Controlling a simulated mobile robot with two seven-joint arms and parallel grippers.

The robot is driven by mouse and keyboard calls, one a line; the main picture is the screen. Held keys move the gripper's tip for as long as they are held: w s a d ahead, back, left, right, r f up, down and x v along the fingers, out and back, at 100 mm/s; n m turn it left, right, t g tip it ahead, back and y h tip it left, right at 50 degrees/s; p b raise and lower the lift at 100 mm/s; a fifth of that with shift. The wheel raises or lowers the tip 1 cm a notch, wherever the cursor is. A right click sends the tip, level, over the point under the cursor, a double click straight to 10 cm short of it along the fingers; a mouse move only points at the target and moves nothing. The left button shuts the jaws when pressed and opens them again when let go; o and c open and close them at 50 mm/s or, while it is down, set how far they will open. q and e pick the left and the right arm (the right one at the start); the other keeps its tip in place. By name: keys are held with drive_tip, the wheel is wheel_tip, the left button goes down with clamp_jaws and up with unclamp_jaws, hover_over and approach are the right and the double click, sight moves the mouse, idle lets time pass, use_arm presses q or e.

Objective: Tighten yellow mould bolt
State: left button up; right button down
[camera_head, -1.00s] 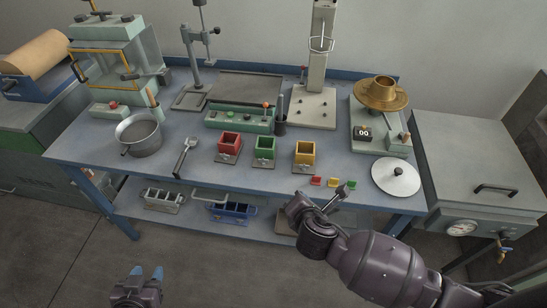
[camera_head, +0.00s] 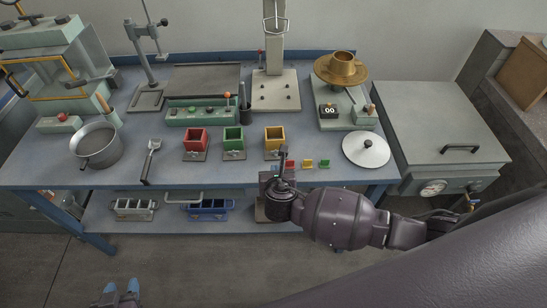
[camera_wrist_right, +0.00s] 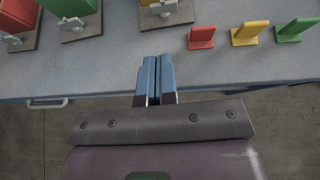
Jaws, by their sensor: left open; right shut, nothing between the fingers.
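The yellow mould (camera_head: 274,139) stands on its base plate on the bench, right of the green mould (camera_head: 233,139) and the red mould (camera_head: 196,140). Its bolt, a grey wing-shaped piece on the near side, shows in the right wrist view (camera_wrist_right: 163,8) at the top edge. My right gripper (camera_wrist_right: 157,62) is shut and empty, its blue fingertips over the bench's front edge, short of the yellow mould and apart from it. In the head view my arm hides part of the yellow mould's front. My left gripper (camera_head: 121,288) is open and empty, low over the floor in front of the bench.
Small red (camera_wrist_right: 202,38), yellow (camera_wrist_right: 248,33) and green (camera_wrist_right: 296,29) tags stand right of my right gripper. A grey scoop (camera_head: 151,160), a pan (camera_head: 97,146) and a round lid (camera_head: 366,149) lie on the bench. Bare bench lies between gripper and moulds.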

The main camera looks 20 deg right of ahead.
sight(273, 153)
drive_tip(key=w, duration=0.1)
drive_tip(key=w+f, duration=0.1)
drive_tip(key=w, duration=0.1)
drive_tip(key=w+d, duration=0.1)
drive_tip(key=w, duration=0.1)
drive_tip(key=shift+d+f, duration=0.1)
drive_tip(key=shift+f, duration=0.15)
use_arm(q)
drive_tip(key=shift+w, duration=0.25)
use_arm(e)
drive_tip(key=shift+w+d, duration=0.2)
drive_tip(key=shift+w, duration=0.55)
use_arm(q)
drive_tip(key=shift+s, duration=0.1)
use_arm(e)
drive_tip(key=shift+w, duration=0.1)
